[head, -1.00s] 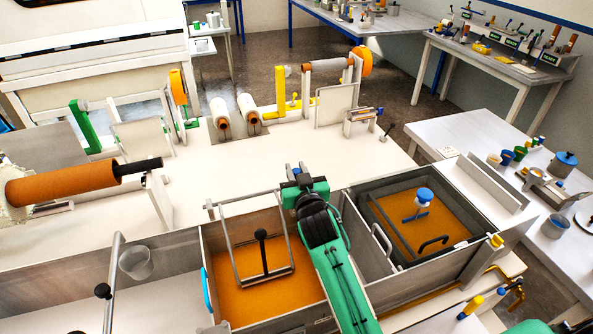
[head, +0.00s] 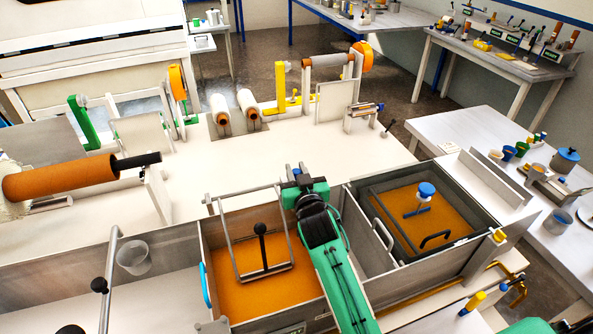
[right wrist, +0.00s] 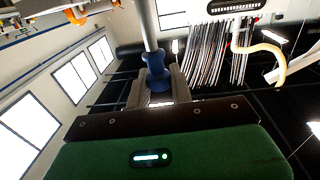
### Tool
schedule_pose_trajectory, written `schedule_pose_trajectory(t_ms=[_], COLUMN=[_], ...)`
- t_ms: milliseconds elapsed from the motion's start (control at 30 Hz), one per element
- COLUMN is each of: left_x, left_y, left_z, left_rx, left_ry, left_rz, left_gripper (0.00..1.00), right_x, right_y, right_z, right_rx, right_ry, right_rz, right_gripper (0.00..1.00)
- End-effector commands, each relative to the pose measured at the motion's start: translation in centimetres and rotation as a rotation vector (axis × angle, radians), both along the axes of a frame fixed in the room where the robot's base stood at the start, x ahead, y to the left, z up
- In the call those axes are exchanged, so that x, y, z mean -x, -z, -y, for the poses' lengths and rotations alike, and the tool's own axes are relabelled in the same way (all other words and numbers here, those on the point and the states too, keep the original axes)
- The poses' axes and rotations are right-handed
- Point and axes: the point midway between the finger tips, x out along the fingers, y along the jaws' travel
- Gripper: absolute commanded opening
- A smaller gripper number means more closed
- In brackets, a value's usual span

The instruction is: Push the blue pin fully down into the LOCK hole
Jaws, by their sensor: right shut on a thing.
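The blue pin (right wrist: 156,72) shows in the right wrist view as a waisted blue body between two grey fingers, with a grey rod rising behind it. My right gripper (right wrist: 157,92) is shut on it. In the head view my right gripper (head: 291,184) is over the wall between the two bath compartments, by the right end of the grey crossbar (head: 240,193). Only a small bit of blue shows at the fingertips there. The LOCK hole and the pin's lower end are hidden, so I cannot tell how deep the pin sits. My left gripper is out of view.
A wire frame with a black knob (head: 261,229) stands in the left orange bath. The right grey tray (head: 358,200) holds orange resin and a blue-topped tool (head: 426,190).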

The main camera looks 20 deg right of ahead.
Motion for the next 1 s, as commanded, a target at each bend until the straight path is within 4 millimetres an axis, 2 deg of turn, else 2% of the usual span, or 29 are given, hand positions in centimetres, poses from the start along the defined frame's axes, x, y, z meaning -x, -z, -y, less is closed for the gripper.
schedule_pose_trajectory(t_ms=[1000], left_x=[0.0], left_y=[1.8], left_z=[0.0], left_rx=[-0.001], left_ry=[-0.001], left_rz=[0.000], left_gripper=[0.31], right_x=[0.0], right_y=[2.6], right_z=[0.0], right_rx=[0.000], right_ry=[0.000], right_rz=[0.000], right_gripper=[0.00])
